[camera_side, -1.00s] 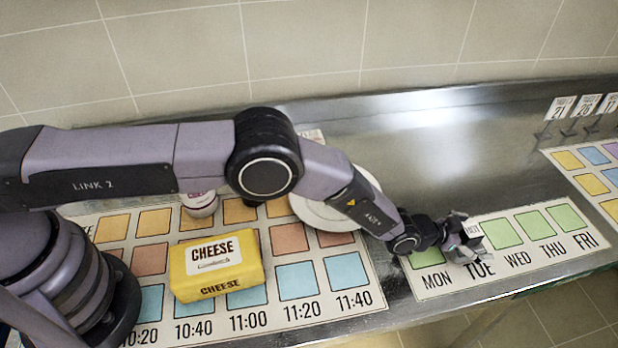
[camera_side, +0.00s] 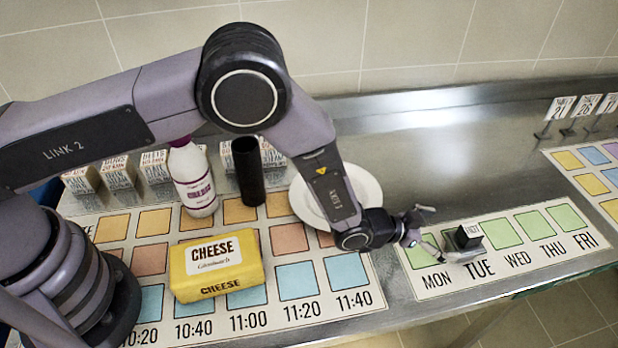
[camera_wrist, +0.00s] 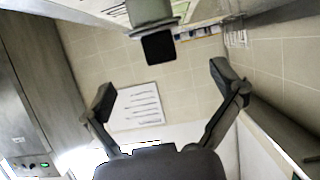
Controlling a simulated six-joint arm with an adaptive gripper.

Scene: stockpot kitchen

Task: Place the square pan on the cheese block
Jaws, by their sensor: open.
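The yellow cheese block (camera_side: 214,265) lies on the time-slot sheet in the side view, with nothing on top of it. A small dark square-sided thing with a white label (camera_side: 467,238) stands on a grey base at the TUE square. It is the only thing in view that might be the square pan, but its shape is hard to make out. My gripper (camera_side: 432,226) is open and empty, just left of it, with the fingers spread. In the wrist view, the dark square (camera_wrist: 158,46) shows ahead of and between the open fingers of my gripper (camera_wrist: 167,88).
A white round plate (camera_side: 365,192) lies behind my forearm. A white bottle (camera_side: 194,180), a black cylinder (camera_side: 248,172) and several cartons (camera_side: 117,172) stand behind the cheese. Date card stands (camera_side: 585,106) are at the right. The metal counter behind the weekday sheet (camera_side: 512,240) is clear.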

